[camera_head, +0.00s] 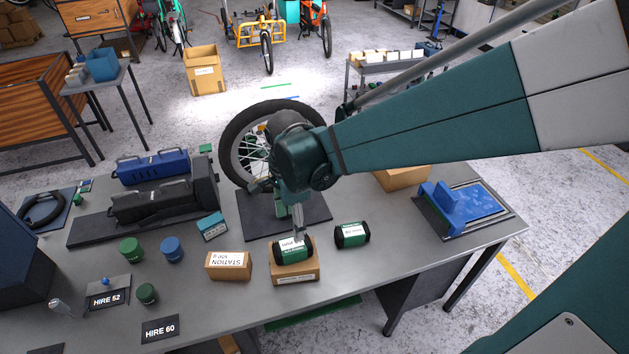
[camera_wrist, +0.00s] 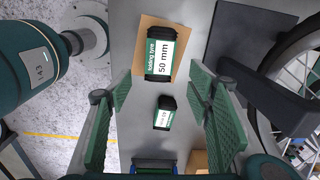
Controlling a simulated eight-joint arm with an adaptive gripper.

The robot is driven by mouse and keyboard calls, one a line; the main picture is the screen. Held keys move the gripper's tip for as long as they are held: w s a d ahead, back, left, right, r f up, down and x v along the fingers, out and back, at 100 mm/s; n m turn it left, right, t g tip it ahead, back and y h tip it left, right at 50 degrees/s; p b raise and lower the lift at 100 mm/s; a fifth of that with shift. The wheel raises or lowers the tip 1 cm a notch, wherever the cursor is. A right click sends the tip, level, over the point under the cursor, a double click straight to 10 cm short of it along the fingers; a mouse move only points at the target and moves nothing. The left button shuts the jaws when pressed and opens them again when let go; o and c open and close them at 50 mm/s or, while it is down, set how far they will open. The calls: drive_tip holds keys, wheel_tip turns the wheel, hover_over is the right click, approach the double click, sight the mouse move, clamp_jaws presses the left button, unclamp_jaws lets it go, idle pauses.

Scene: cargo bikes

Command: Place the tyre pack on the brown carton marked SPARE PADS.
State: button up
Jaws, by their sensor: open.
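A green and black tyre pack (camera_head: 293,248) with a white label lies on top of a small brown carton (camera_head: 296,275) near the table's front edge. The carton's front print is too small to read. In the wrist view this tyre pack (camera_wrist: 161,54) reads "folding tyre 50 mm" and lies on the carton top (camera_wrist: 149,24). A second, similar pack (camera_head: 352,235) lies on the bare table to the right; it also shows in the wrist view (camera_wrist: 163,114). My gripper (camera_head: 297,228) is just above and behind the pack on the carton. Its fingers (camera_wrist: 158,80) are apart with nothing between them.
A wheel (camera_head: 252,150) stands behind my gripper by a dark plate (camera_head: 315,212). Green and blue tins (camera_head: 172,249) stand left. Bare table lies right of the second pack.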

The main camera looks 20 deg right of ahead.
drive_tip(key=s+d+r+n+t, duration=0.6)
drive_tip(key=s+d+r+n, duration=0.3)
drive_tip(key=n, duration=0.8)
wheel_tip(320, 180, up, 4)
drive_tip(key=shift+s+d+f+t, duration=0.1)
drive_tip(key=shift+s+d+t, duration=0.1)
drive_tip(key=shift+s+t, duration=0.35)
drive_tip(key=shift+s, duration=0.15)
